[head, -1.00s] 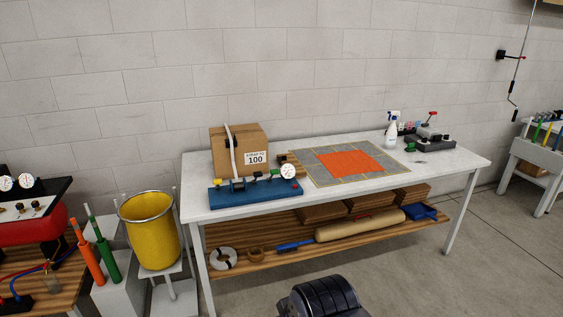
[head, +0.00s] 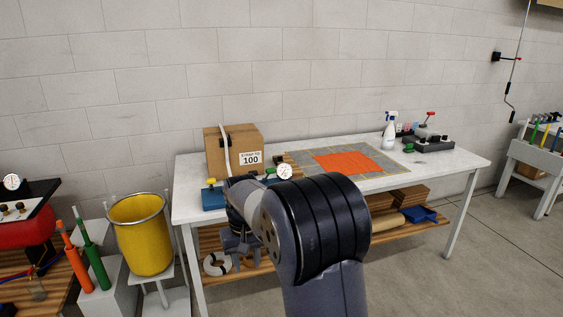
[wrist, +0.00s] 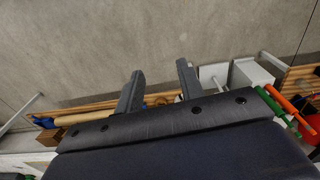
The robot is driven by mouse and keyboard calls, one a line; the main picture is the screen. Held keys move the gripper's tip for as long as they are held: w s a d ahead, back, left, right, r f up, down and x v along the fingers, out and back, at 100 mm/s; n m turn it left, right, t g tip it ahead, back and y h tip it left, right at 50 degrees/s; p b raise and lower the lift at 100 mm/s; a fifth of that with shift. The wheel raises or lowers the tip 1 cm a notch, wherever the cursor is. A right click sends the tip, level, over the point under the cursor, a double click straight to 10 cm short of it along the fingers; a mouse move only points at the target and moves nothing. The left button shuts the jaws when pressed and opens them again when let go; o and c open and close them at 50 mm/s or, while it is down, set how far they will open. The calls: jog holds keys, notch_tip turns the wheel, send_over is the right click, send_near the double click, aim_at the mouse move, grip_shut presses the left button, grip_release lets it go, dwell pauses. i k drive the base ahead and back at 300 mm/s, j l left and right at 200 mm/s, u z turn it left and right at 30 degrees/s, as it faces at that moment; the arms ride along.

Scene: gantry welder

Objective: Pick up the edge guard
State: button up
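I cannot pick out the edge guard for certain. A cardboard box (head: 250,140) with a white strap (head: 228,155) and a label reading 100 stands on the white table (head: 450,165); a small dark piece sits at its top edge by the strap. A blue board (head: 213,201) with a yellow knob and a gauge (head: 284,171) lies in front of the box, its middle hidden by my arm. My gripper (head: 241,260) is in front of the table, below the tabletop in the head view. In the wrist view its two fingers (wrist: 160,68) are apart with nothing between them.
A grey mat with an orange patch (head: 350,162), a spray bottle (head: 389,132) and a dark device (head: 428,142) are on the table. The lower shelf holds a white ring (head: 216,264) and boxes. A yellow bin (head: 139,235) stands left.

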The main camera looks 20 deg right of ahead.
aim_at(279, 158)
jog(key=i+l+z, duration=0.4)
jog(key=i, duration=0.3)
jog(key=i+z, duration=0.4)
jog(key=i, duration=0.35)
jog(key=i+l+u, duration=0.2)
jog(key=i, duration=0.3)
jog(key=i+u, duration=0.2)
jog(key=i, duration=0.3)
jog(key=i+l+u, duration=0.2)
jog(key=i, duration=0.25)
jog(key=i+l, duration=0.05)
jog(key=l, duration=0.05)
